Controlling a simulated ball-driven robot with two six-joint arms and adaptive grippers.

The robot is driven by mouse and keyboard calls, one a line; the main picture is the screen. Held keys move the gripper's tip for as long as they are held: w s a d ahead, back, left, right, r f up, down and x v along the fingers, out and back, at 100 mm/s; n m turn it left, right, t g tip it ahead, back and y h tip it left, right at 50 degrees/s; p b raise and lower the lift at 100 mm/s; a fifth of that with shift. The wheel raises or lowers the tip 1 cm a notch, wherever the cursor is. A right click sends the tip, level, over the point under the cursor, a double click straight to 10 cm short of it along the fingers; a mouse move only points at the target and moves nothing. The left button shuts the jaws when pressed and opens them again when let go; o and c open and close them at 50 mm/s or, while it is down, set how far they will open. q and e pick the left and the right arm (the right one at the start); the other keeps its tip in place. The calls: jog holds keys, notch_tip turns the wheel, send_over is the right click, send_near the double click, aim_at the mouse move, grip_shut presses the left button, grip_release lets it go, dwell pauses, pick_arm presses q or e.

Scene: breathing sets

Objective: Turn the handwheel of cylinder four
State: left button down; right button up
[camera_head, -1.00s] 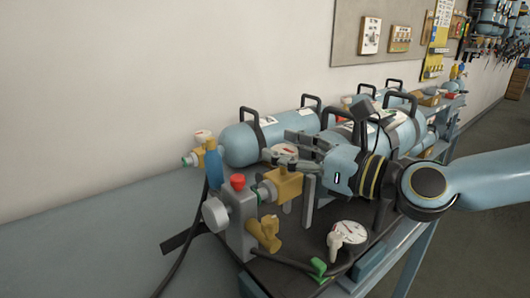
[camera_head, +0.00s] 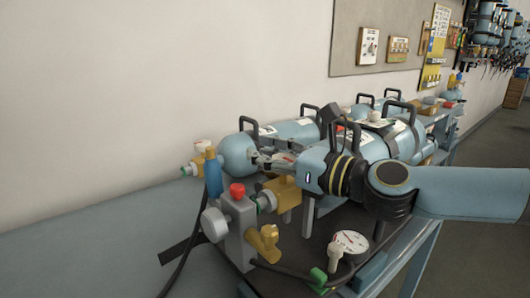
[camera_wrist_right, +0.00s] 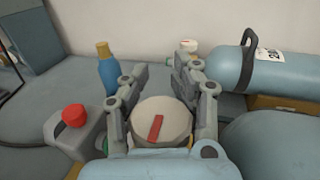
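My right gripper (camera_wrist_right: 162,75) reaches in from the right in the head view (camera_head: 256,160), over the valve end of the cylinders. In the right wrist view its two fingers are spread apart. A round pale handwheel (camera_wrist_right: 172,112) with a red bar on top lies between them, near the finger bases. I cannot tell whether the fingers touch its rim. Blue-grey cylinders (camera_head: 236,158) lie side by side on the bench; one shows in the right wrist view (camera_wrist_right: 285,72). I cannot read which is cylinder four. My left gripper is out of view.
A grey valve block with a red knob (camera_head: 237,190) and brass fittings (camera_head: 264,242) stands in front of the gripper. A blue-bodied fitting (camera_head: 213,175) is to its left. A gauge (camera_head: 350,241) and black hose lie in front. The bench at left (camera_head: 80,235) is clear.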

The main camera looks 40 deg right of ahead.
grip_shut()
dwell(0.4)
dwell(0.4)
